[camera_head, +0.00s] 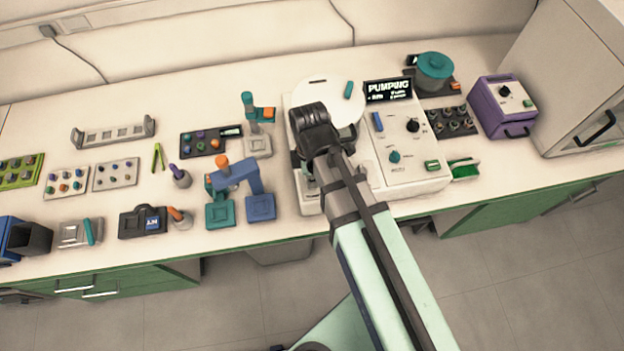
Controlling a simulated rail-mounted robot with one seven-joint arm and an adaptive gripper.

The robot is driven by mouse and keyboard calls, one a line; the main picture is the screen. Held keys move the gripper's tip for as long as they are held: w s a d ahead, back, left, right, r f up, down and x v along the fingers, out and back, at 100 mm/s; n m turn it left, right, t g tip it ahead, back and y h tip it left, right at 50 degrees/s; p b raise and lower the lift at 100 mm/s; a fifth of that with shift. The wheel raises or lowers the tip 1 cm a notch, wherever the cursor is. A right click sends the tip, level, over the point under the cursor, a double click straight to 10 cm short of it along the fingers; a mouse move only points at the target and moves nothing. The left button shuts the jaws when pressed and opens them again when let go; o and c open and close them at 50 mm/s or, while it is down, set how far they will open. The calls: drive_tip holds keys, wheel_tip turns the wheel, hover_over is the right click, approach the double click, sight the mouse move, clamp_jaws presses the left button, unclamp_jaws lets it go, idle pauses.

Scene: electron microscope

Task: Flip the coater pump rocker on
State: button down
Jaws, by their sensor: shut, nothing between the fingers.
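The coater (447,180) is a white unit with a pale round top and a sloped control panel. Its dark display (388,90) reads "PUMPING". The panel carries a blue rocker-like switch (377,122), a black knob (413,125), a teal knob (394,157) and a green switch (432,165). The labels are too small to read, so I cannot tell which is the pump rocker or how it is tilted. My gripper (304,164) is over the coater's left part, left of the panel, shut and empty. My wrist and arm hide much of it and its fingertips.
A purple box (505,106) and a teal-lidded pot (434,70) stand to the right. A blue and teal stand (240,185), a camera (143,221) and several small trays fill the bench to the left. The bench's front edge runs below.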

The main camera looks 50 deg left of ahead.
drive_tip(key=shift+w+a+r, duration=0.2)
drive_tip(key=shift+w+a, duration=0.05)
drive_tip(key=shift+a, duration=0.15)
wheel_tip(320, 180, up, 14)
drive_tip(key=d, duration=0.1)
drive_tip(key=shift+s+d, duration=0.25)
drive_tip(key=shift+s, duration=0.2)
idle(0.4)
drive_tip(key=shift+f, duration=0.1)
